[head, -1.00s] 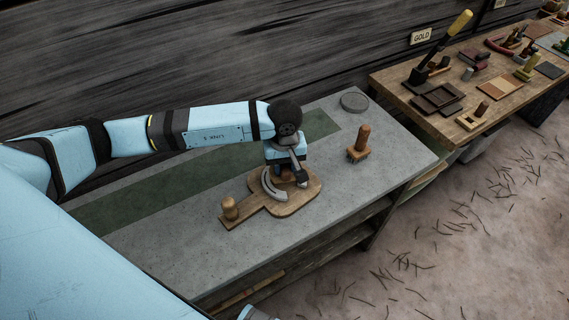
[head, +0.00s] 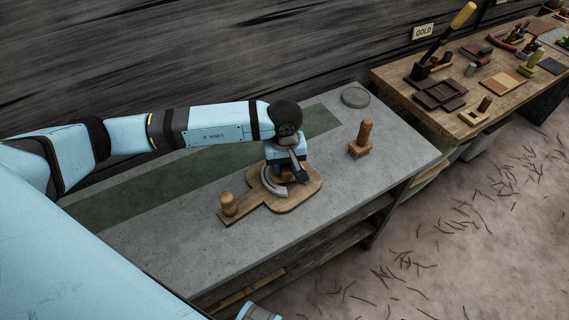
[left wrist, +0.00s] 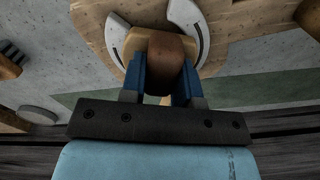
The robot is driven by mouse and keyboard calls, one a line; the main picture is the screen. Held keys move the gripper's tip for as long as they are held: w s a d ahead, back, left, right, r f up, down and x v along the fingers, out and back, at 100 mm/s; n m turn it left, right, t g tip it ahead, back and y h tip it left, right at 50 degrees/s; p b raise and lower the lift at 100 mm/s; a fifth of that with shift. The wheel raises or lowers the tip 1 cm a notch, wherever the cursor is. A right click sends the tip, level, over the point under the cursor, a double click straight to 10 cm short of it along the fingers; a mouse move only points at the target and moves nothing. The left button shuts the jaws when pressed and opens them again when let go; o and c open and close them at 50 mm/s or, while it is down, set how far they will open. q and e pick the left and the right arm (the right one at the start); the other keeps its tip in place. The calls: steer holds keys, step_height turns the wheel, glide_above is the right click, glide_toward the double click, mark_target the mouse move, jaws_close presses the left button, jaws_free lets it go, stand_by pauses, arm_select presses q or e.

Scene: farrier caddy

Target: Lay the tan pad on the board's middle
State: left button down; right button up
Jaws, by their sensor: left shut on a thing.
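The wooden board (head: 298,200), paddle-shaped with a round end, lies on the grey bench top. A grey horseshoe (head: 270,187) rests on its round end and shows in the left wrist view (left wrist: 115,42) on both sides of the held thing. My left gripper (left wrist: 162,85) points down over the round end, its blue fingers shut on a brown grip. Under that grip the tan pad (left wrist: 132,42) shows between the horseshoe's arms. I cannot tell whether the pad touches the board. In the head view the hand mostly hides it. My right gripper is not in view.
A wooden peg (head: 228,204) stands on the board's narrow end. A wood-handled brush (head: 361,140) and a round grey dish (head: 355,97) stand on the bench, right and back. A second bench (head: 405,87) with several tools stands at the right. A dark wall runs behind.

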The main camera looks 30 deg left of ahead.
arm_select(q)
steer(key=shift+f, duration=0.3)
steer(key=c, duration=0.8)
jaws_free()
step_height(320, 180, up, 14)
steer(key=shift+f+b, duration=0.1)
steer(key=shift+b, duration=0.55)
